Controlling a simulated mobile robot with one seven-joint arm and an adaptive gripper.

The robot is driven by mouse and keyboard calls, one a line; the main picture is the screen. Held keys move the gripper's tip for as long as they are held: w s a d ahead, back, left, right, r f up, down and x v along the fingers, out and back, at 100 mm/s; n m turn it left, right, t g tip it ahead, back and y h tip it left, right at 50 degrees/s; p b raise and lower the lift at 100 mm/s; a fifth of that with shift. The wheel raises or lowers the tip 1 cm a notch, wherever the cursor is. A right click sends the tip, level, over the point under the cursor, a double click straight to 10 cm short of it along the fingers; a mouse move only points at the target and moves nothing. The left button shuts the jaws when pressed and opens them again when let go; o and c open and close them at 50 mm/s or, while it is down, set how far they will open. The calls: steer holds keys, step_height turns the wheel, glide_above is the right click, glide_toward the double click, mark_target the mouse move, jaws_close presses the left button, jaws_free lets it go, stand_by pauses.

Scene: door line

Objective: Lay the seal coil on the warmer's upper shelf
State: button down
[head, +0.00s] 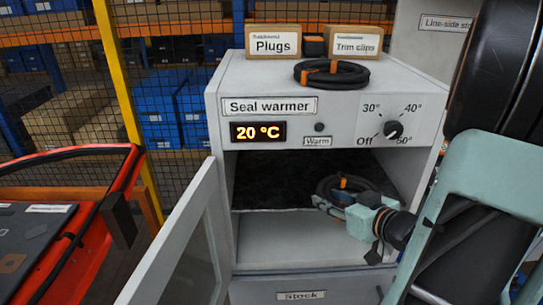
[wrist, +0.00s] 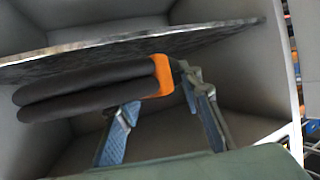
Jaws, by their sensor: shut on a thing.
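The seal coil (head: 328,187) is a black looped ring with an orange band, inside the open warmer (head: 216,118) at the right of its opening. My gripper (head: 352,203) reaches in from the right and is shut on the coil. In the wrist view the coil (wrist: 85,92) lies across the blue-padded fingers, its orange band beside them. The upper shelf (head: 270,180) has a dark mottled surface; in the head view the coil overlaps it. In the wrist view the shelf (wrist: 130,45) runs across the picture above the coil. I cannot tell whether they touch.
The warmer's glass door (head: 185,245) stands open at the left. A second black coil (head: 332,74) lies on the warmer's top, before boxes labelled Plugs (head: 273,45) and Trim clips (head: 357,43). The display (head: 258,132) reads 20 °C. The lower compartment (head: 290,240) looks empty.

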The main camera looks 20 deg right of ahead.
mark_target(321, 188)
steer(key=shift+w+a+r+p, duration=0.1)
steer(key=shift+w+r+p, duration=0.15)
steer(key=shift+p, duration=0.3)
steer(key=w, duration=0.4)
steer(key=w+a, duration=0.1)
steer(key=w, duration=0.4)
steer(key=w+a+b, duration=0.1)
steer(key=w, duration=0.4)
steer(key=shift+w+f, duration=0.15)
steer(key=shift+f, duration=0.1)
steer(key=f, duration=0.2)
steer(key=shift+w+f+b, duration=0.3)
steer(key=shift+b, duration=0.05)
steer(key=shift+f, duration=0.5)
steer(key=c, duration=1.3)
jaws_free()
steer(key=shift+s, duration=0.1)
steer(key=p+v, duration=0.1)
steer(key=v, duration=1.1)
